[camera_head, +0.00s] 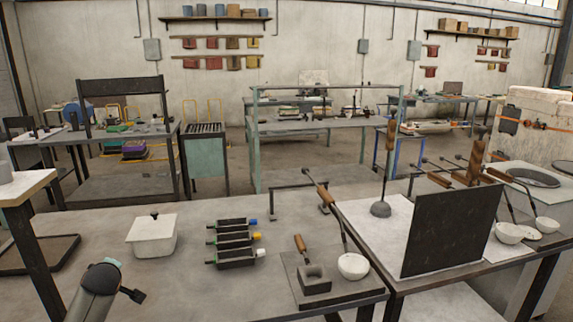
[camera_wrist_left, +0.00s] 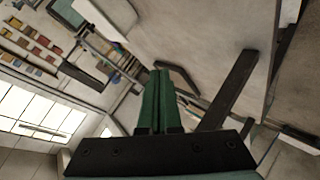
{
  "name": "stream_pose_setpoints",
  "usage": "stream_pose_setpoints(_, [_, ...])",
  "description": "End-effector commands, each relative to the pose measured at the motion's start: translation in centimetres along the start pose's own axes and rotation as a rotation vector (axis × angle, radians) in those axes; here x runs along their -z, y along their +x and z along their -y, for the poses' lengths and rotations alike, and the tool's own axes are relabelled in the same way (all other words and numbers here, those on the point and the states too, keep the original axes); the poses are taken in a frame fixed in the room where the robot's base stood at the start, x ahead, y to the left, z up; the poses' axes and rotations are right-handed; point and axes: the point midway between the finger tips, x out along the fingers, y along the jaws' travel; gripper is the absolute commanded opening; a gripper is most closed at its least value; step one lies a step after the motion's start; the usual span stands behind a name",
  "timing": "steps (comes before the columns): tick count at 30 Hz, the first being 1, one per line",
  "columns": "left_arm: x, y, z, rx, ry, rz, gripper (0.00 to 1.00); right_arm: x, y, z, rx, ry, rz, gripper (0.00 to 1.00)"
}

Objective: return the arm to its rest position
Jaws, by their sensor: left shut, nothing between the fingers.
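My left gripper (camera_wrist_left: 157,75) shows in the left wrist view as two green fingers pressed together, with nothing between them. It points out over the room, apart from any tool. In the head view, a grey part of my left arm (camera_head: 97,285) is at the bottom left, over the near edge of the table; I cannot make out its fingers there. My right gripper is in neither view.
The grey table (camera_head: 190,285) holds a white lidded box (camera_head: 152,238), several black moulds (camera_head: 235,240) and a small block with a wooden handle (camera_head: 313,277). A white-cupped ladle (camera_head: 353,266) lies beside it. A dark upright panel (camera_head: 450,230) stands at right.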

Motion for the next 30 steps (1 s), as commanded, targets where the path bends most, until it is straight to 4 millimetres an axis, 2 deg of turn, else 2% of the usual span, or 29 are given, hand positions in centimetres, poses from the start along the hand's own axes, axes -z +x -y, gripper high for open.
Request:
stream_pose_setpoints(2, [-1.5, -0.9, 1.4, -0.015, 0.064, 0.002, 0.0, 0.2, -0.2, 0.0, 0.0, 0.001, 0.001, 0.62])
stream_pose_setpoints(3, [-1.9, -1.1, 1.3, -0.034, 0.097, 0.005, 0.0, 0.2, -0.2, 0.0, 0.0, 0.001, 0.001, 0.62])
stream_pose_setpoints(14, [-3.4, -2.1, -4.9, -0.338, 0.625, -0.019, 0.0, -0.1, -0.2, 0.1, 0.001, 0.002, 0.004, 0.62])
stream_pose_setpoints(21, [-3.8, -4.1, -9.2, -0.552, 0.998, -0.179, 0.0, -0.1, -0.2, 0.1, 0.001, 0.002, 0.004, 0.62])
stream_pose_setpoints(28, [-3.6, -6.0, -11.9, -0.67, 1.244, -0.372, 0.0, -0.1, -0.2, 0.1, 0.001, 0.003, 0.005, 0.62])
stream_pose_setpoints(30, [-6.4, -5.8, -9.3, -0.674, 1.268, -0.323, 0.0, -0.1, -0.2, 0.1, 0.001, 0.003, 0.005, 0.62])
